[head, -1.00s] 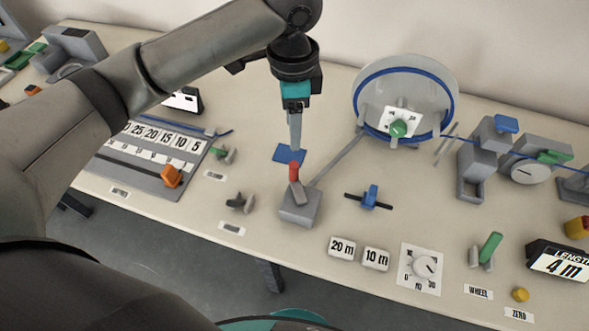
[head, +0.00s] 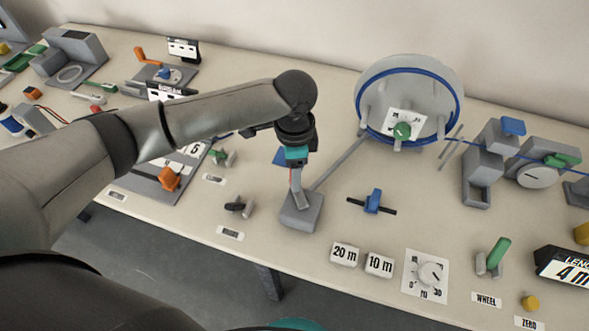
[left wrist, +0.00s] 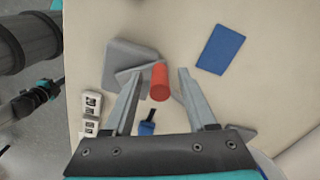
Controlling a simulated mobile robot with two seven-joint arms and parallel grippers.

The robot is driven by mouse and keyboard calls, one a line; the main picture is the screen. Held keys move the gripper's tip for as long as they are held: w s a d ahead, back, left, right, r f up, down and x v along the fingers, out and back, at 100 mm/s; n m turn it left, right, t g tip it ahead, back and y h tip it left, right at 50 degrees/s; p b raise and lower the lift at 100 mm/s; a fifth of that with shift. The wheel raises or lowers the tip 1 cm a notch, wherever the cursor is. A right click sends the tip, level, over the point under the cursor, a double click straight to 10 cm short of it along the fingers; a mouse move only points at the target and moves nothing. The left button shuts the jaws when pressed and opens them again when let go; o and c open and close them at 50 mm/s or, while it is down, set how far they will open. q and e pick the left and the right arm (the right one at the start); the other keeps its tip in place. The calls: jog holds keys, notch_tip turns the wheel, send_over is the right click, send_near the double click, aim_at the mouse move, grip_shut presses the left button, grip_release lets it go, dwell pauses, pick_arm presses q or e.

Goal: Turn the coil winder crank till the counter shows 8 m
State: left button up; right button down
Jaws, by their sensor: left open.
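A red-handled lever stands on a grey block (head: 300,214), with a grey rod running from it toward the reel. The red handle (left wrist: 159,82) shows clearly in the left wrist view; in the head view my left gripper (head: 297,182) mostly covers it. My left gripper is open, pointing down, with one finger on each side of the handle (left wrist: 160,95). I cannot tell whether the fingers touch it. A round reel (head: 445,85) with a blue coil stands at the back. The length counter (head: 568,267) at the right reads 4 m, partly cut off. My right gripper is not in view.
A blue-handled piece (head: 373,200), tiles marked 20 m (head: 345,253) and 10 m (head: 379,263), and a dial (head: 430,273) lie right of the block. A green lever (head: 497,252) and yellow button (head: 529,303) are farther right. A blue pad (left wrist: 220,49) lies beside the lever.

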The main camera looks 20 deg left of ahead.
pick_arm(q)
grip_shut()
dwell(0.3)
dwell(0.4)
